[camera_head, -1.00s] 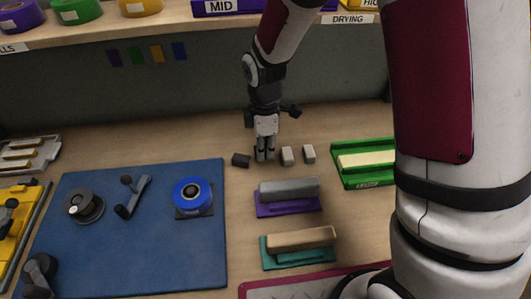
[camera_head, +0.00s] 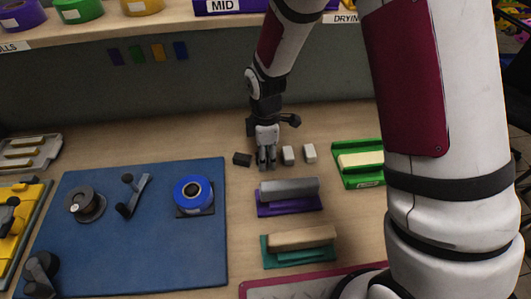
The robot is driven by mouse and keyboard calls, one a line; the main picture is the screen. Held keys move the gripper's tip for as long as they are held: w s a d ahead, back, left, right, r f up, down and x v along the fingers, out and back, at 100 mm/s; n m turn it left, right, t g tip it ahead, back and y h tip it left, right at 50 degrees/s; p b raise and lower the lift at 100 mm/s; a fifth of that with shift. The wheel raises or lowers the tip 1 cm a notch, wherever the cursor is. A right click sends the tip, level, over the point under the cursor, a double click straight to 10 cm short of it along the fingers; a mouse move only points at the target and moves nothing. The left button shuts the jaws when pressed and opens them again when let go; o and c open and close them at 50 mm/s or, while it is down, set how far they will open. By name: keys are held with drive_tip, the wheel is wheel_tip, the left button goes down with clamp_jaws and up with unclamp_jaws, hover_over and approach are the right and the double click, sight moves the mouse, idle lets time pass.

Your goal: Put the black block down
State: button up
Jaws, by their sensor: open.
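The black block looks clear of the fingers.
A second light block (camera_head: 310,153) stands further right. A grey-topped purple holder (camera_head: 289,196), a tan-topped teal holder (camera_head: 299,246) and a green tray (camera_head: 358,163) lie nearby. A blue mat (camera_head: 140,255) with a blue roll (camera_head: 193,194) fills the left. A shelf (camera_head: 180,25) runs behind.

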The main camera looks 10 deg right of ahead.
wheel_tip(320, 180, up, 12)
drive_tip(key=s+d+r+m+t, duration=0.1)
drive_tip(key=s+d+r+m, duration=0.3)
drive_tip(key=r, duration=0.3)
drive_tip(key=s+d+r+m+t, duration=0.2)
drive_tip(key=s+d+r+m, duration=0.2)
drive_tip(key=r+m, duration=0.15)
drive_tip(key=s+d+r+m+t, duration=0.1)
drive_tip(key=s+d+r+m, duration=0.1)
drive_tip(key=s+m, duration=0.2)
drive_tip(key=s+d+r+m+t, duration=0.1)
drive_tip(key=s+d+r+m, duration=0.1)
drive_tip(key=s, duration=0.6)
drive_tip(key=shift+d+r+m+b, duration=0.35)
drive_tip(key=shift+d+m, duration=0.35)
drive_tip(key=shift+m, duration=0.55)
drive_tip(key=shift+s, duration=0.1)
